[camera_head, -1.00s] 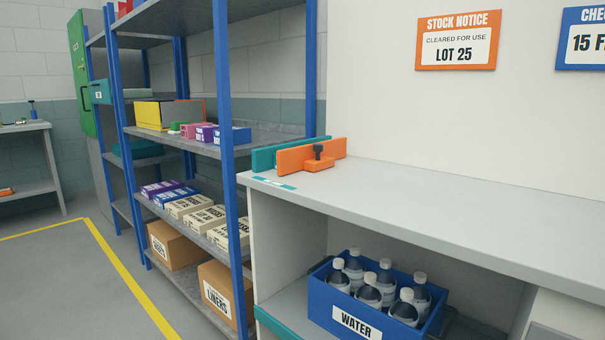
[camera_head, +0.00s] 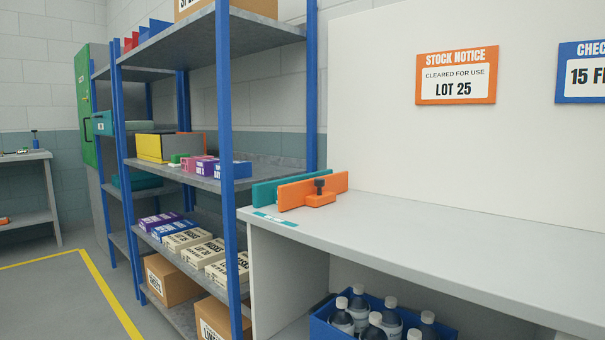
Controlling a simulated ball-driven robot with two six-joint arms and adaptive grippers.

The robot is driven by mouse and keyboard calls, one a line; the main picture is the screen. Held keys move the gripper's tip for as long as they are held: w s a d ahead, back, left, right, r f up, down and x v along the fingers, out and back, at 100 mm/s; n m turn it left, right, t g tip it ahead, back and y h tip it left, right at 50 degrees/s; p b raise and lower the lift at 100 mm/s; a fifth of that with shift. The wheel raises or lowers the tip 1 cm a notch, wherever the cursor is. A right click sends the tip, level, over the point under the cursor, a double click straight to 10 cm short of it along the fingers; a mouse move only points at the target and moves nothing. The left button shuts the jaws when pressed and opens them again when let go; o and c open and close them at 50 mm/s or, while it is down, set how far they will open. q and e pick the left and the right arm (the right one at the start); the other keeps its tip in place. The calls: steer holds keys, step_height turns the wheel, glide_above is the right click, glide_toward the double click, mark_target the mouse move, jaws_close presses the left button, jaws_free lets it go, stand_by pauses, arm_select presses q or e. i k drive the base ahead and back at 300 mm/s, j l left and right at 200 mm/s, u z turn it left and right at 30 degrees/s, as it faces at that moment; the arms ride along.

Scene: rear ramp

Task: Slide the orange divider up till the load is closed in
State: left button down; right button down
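An orange divider (camera_head: 297,192) stands upright on the left end of the grey counter (camera_head: 400,233). It has an orange foot with a black knob (camera_head: 319,186) on its front side. A teal panel (camera_head: 264,194) stands just behind it, roughly parallel, with a narrow gap between them. I cannot see whether anything lies in that gap. Neither of my grippers is in view.
A blue-post shelf rack (camera_head: 228,130) stands left of the counter, holding several small boxes and cartons. A blue crate of bottles (camera_head: 322,327) sits under the counter. The counter top right of the divider is clear. A yellow line (camera_head: 112,295) marks the floor.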

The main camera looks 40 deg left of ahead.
mark_target(319, 192)
steer(key=i+j, duration=0.15)
steer(key=j, duration=0.2)
steer(key=i+j, duration=0.2)
steer(key=j, duration=0.15)
steer(key=i+j, duration=0.15)
steer(key=j, duration=0.2)
steer(key=i+j, duration=0.15)
steer(key=j, duration=0.2)
